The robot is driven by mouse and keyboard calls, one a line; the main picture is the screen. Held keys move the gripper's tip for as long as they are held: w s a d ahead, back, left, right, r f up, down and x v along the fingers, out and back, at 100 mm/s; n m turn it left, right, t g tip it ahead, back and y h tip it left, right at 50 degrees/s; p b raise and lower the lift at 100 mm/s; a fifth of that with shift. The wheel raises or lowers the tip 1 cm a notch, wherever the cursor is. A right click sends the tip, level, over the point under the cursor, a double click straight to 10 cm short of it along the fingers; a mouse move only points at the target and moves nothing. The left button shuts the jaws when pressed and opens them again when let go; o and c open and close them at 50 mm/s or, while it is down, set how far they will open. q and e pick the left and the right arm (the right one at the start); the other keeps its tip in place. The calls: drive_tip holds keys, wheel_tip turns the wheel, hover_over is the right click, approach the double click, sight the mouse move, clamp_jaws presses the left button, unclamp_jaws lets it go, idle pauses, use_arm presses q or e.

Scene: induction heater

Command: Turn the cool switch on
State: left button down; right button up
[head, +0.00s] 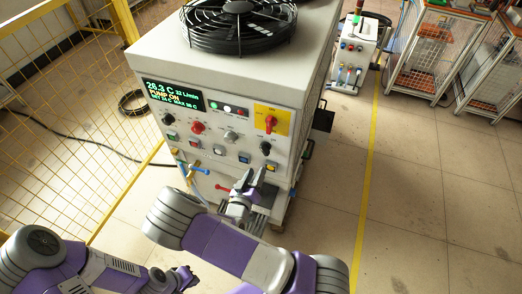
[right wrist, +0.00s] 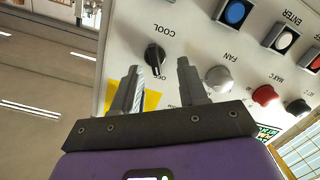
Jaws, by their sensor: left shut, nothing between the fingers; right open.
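The cool switch (right wrist: 155,55) is a black rotary knob on the white panel, beside the label COOL, which appears upside down in the right wrist view. In the head view the cool switch (head: 265,148) is at the panel's lower right. I cannot tell its setting surely. My right gripper (head: 256,177) is open and empty, below and in front of the panel in the head view. In the right wrist view, the right gripper's fingertips (right wrist: 158,65) flank the knob in the picture, apparently short of it. My left gripper (head: 187,277) is shut and empty, low and away from the panel.
A grey fan knob (right wrist: 218,78) and a blue button (right wrist: 233,12) are near the cool switch. A yellow plate with a red switch (head: 271,121) is above it. A black fan (head: 238,22) tops the cabinet. The display (head: 173,96) reads PUMP ON. Yellow fencing (head: 62,110) stands left.

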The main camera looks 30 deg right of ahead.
sight(262, 151)
drive_tip(key=shift+t+h, duration=0.3)
drive_tip(key=shift+h, duration=0.1)
drive_tip(key=w+d, duration=0.1)
drive_tip(key=w+d+r, duration=0.1)
drive_tip(key=w+d, duration=0.1)
drive_tip(key=w+d+r, duration=0.1)
drive_tip(key=w+d, duration=0.1)
drive_tip(key=shift+w+d+r, duration=0.2)
clamp_jaws()
